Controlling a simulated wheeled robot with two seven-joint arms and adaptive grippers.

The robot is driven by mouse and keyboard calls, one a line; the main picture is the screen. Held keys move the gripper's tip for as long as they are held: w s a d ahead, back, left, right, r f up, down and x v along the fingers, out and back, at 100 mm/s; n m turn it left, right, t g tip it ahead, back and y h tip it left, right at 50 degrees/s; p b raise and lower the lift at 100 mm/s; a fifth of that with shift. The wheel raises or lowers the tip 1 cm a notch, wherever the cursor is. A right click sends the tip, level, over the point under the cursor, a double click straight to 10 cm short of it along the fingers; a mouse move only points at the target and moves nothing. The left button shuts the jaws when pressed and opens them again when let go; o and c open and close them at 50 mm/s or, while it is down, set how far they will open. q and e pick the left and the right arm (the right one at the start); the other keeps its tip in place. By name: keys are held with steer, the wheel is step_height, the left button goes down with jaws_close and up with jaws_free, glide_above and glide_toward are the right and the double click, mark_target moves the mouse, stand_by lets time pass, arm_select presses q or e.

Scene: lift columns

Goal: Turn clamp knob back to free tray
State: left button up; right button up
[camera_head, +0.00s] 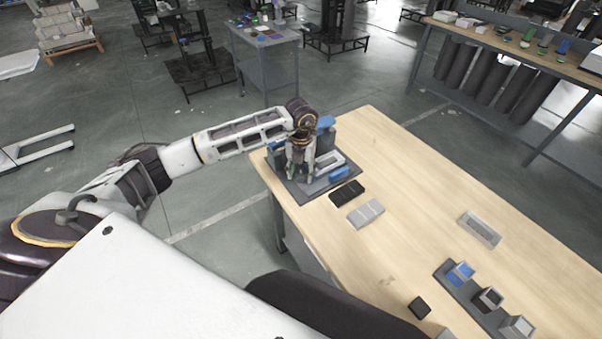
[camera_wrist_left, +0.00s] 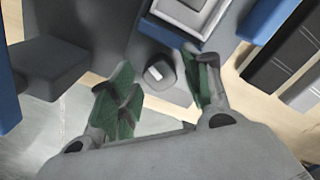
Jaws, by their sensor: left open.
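The clamp fixture has a dark grey base plate (camera_head: 292,188) at the far left corner of the wooden table. A light grey tray (camera_head: 329,162) sits in it; it also shows at the top of the left wrist view (camera_wrist_left: 190,12). My left gripper (camera_head: 301,178) points down over the near left side of the fixture. In the left wrist view its green-padded fingers (camera_wrist_left: 160,92) are apart. A dark grey knob (camera_wrist_left: 158,74) with a white mark lies between and slightly beyond the fingertips. I cannot tell whether a finger touches it. My right gripper is not in view.
Blue blocks (camera_head: 340,173) border the tray. A black slotted block (camera_head: 347,193) and a light grey block (camera_head: 366,213) lie close by. A grey tray (camera_head: 481,229) and a holder with small cups (camera_head: 461,273) stand farther right. The table's middle is clear.

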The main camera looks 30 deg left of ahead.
arm_select(q)
steer(key=shift+r+p, duration=0.8)
steer(key=shift+r, duration=0.75)
steer(key=shift+r+p, duration=0.6)
steer(key=shift+r, duration=1.05)
steer(key=shift+f, duration=0.2)
